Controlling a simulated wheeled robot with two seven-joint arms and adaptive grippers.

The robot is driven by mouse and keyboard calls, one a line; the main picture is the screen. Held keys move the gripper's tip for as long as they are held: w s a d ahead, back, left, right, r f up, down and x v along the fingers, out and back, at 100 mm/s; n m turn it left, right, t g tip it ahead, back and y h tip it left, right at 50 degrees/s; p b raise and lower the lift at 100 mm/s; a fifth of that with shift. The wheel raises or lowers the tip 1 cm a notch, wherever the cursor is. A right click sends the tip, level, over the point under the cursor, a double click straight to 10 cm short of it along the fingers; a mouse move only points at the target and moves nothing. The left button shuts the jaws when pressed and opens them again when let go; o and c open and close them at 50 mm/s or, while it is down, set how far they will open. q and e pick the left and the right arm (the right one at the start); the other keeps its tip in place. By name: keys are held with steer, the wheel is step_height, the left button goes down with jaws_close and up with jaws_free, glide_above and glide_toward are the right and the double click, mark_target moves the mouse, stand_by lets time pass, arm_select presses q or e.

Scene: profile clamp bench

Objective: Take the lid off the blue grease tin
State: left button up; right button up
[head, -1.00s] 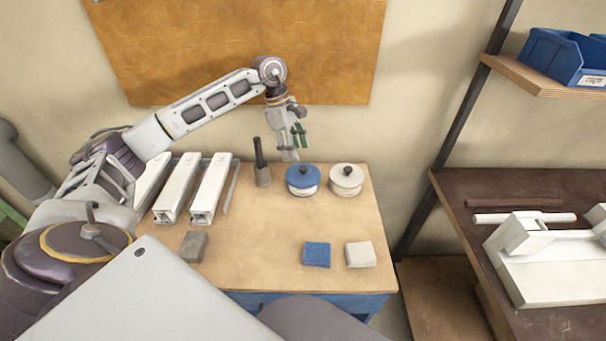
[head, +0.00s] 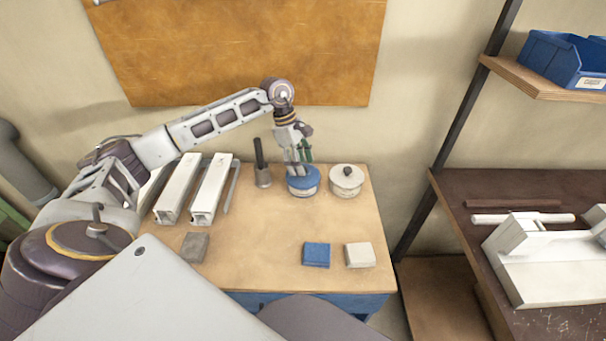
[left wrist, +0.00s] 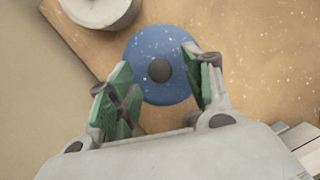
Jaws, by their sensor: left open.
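The blue grease tin (head: 303,190) stands upright on the wooden bench, its blue lid (head: 309,178) on top and a pale body below. In the left wrist view the lid (left wrist: 150,88) shows from above with a dark round knob (left wrist: 160,70) at its centre. My left gripper (head: 298,168) points down at the lid from above. Its green-padded fingers are open, one on each side of the knob in the left wrist view (left wrist: 160,85), and apart from it. In the head view the gripper hides the knob. My right gripper is not in view.
A white tin (head: 346,180) with a dark knob stands close to the right. A dark-handled brush or tool in a grey holder (head: 263,177) stands to the left, beside white profiles (head: 210,190). Blue (head: 316,255) and white (head: 359,255) blocks lie in front. The bench middle is clear.

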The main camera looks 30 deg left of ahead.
arm_select(q)
steer(key=shift+x, duration=0.95)
steer(key=c, duration=1.1)
